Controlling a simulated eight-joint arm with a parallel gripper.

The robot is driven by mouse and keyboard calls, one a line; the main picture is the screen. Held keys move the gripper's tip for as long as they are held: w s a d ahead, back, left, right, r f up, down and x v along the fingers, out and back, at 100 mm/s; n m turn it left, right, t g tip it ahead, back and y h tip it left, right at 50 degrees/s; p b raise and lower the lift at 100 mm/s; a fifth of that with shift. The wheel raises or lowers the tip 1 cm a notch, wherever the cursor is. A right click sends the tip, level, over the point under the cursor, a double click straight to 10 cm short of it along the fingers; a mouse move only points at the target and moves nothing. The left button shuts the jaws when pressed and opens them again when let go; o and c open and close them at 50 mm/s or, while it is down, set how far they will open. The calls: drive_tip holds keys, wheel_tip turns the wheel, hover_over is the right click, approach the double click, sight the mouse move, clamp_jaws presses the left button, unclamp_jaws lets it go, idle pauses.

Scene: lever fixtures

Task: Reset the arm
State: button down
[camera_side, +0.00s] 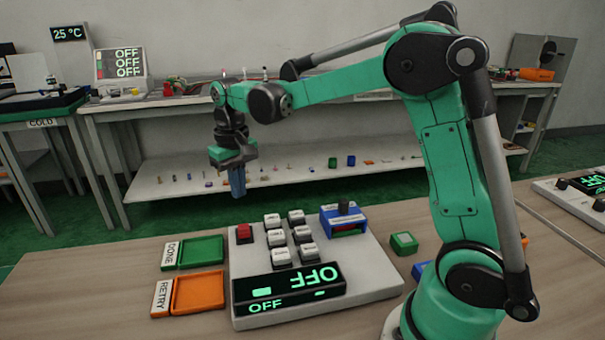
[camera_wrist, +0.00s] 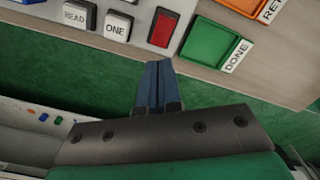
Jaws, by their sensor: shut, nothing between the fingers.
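My gripper (camera_side: 237,182) hangs from my raised green arm, fingers pointing down, above and behind the control panel (camera_side: 372,275). Its two blue fingers are shut together with nothing between them, as the wrist view also shows (camera_wrist: 154,75). The fingertips are apart from the panel. In the wrist view, a red button (camera_wrist: 163,28) and white buttons marked ONE (camera_wrist: 117,26) and READ (camera_wrist: 76,14) lie beyond the fingertips. The panel's display (camera_side: 288,287) reads OFF.
A green DONE tray (camera_side: 201,252) and an orange RETRY tray (camera_side: 198,291) sit left of the panel. A blue fixture with a dark knob (camera_side: 344,218) stands on the panel's back right. A green block (camera_side: 404,243) lies right of it. Shelves with small items stand behind.

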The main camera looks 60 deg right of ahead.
drive_tip(key=shift+s+r, duration=0.1)
drive_tip(key=shift+r, duration=0.05)
drive_tip(key=s+a+n+t, duration=0.1)
drive_tip(key=s+a+t, duration=0.1)
drive_tip(key=s, duration=0.3)
drive_tip(key=s+a+r+n+t, duration=0.1)
drive_tip(key=s+a+n+t, duration=0.1)
drive_tip(key=s+t, duration=0.3)
drive_tip(key=shift+s+a+r, duration=0.25)
drive_tip(key=shift+s+a, duration=0.3)
drive_tip(key=shift+s, duration=0.2)
